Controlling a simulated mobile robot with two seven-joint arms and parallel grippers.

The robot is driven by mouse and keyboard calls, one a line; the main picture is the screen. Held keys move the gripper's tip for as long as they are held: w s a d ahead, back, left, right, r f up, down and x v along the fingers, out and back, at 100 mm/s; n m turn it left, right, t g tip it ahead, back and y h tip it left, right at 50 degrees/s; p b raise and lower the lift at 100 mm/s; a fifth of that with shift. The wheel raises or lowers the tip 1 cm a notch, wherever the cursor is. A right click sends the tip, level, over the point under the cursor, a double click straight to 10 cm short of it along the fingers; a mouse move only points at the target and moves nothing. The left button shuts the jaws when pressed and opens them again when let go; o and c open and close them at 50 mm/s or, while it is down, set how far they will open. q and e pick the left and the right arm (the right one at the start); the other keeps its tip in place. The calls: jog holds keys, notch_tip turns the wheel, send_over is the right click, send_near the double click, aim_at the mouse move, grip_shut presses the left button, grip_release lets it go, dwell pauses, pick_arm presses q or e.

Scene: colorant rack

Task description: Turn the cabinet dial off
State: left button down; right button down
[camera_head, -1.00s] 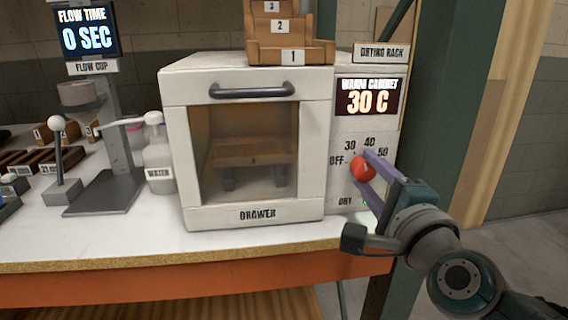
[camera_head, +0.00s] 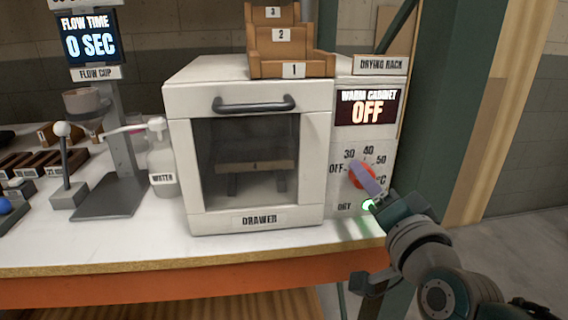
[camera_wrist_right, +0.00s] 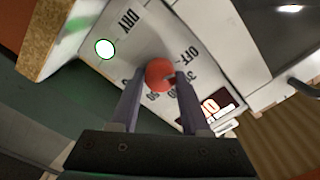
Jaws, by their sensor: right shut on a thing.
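The red dial (camera_head: 354,181) is on the lower right panel of the white warm cabinet (camera_head: 313,160), among the marks OFF, 30, 40 and 50. The display (camera_head: 366,110) above it reads OFF. My right gripper (camera_head: 367,176) is shut on the dial, its fingers hiding part of it in the head view. In the right wrist view the dial (camera_wrist_right: 160,74) sits between the two fingertips of my right gripper (camera_wrist_right: 160,82). The dial's pointer is not clear. My left gripper is not in view.
A green light (camera_head: 369,204) glows beside the DRY label. Stepped brown blocks (camera_head: 291,64) stand on the cabinet. A water bottle (camera_head: 162,165) and the flow cup stand (camera_head: 122,165) are to its left. A green post (camera_head: 445,100) rises at the right.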

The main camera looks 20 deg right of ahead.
jog(key=shift+n, duration=0.6)
jog(key=shift+c, duration=1.8)
grip_release()
jog(key=shift+s+a, duration=0.1)
jog(key=shift+s, duration=0.2)
jog(key=p+v, duration=0.1)
jog(key=v, duration=0.8)
jog(key=shift+s, duration=0.2)
